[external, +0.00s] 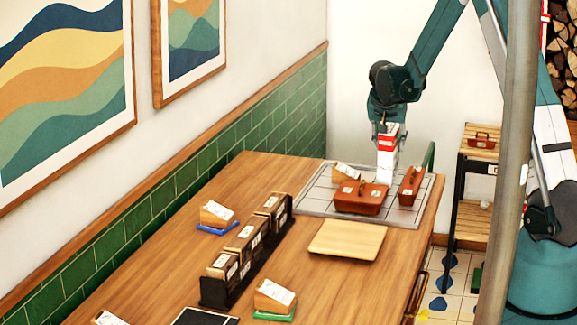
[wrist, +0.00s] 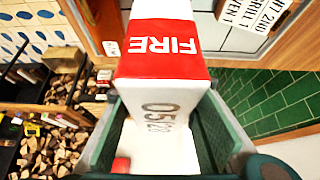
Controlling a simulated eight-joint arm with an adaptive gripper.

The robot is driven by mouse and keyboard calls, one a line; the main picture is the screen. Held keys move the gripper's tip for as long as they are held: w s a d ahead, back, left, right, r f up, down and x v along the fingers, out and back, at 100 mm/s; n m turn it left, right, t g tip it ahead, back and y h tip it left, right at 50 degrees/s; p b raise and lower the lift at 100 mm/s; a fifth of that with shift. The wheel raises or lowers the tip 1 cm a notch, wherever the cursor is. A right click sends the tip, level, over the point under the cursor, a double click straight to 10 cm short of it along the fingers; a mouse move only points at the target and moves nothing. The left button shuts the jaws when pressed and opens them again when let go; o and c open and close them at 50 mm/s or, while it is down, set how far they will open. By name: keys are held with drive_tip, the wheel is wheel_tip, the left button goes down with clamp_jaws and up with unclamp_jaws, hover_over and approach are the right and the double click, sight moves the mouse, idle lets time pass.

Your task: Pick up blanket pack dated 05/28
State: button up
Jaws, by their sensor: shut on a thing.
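The blanket pack (external: 386,168) is a tall white box with a red band. In the wrist view the pack (wrist: 165,65) shows "FIRE" on red and "05", "28" on white below. My gripper (external: 388,127) is shut on the upper part of the pack and holds it upright. In the wrist view the teal fingers of my gripper (wrist: 160,125) flank it. The pack is over the grey tiled tray (external: 315,199), behind a red-brown carrier. Its lower end is hidden there, so I cannot tell whether it touches the tray.
A red-brown carrier (external: 360,199) with a handle, a narrower one (external: 410,187) and a labelled wooden block (external: 346,174) stand close around the pack. A bare wooden board (external: 347,240) lies in front. Dark card racks (external: 233,275) stand left. A grey pole (external: 507,150) crosses the right foreground.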

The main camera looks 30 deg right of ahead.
drive_tip(key=shift+r, duration=4.6)
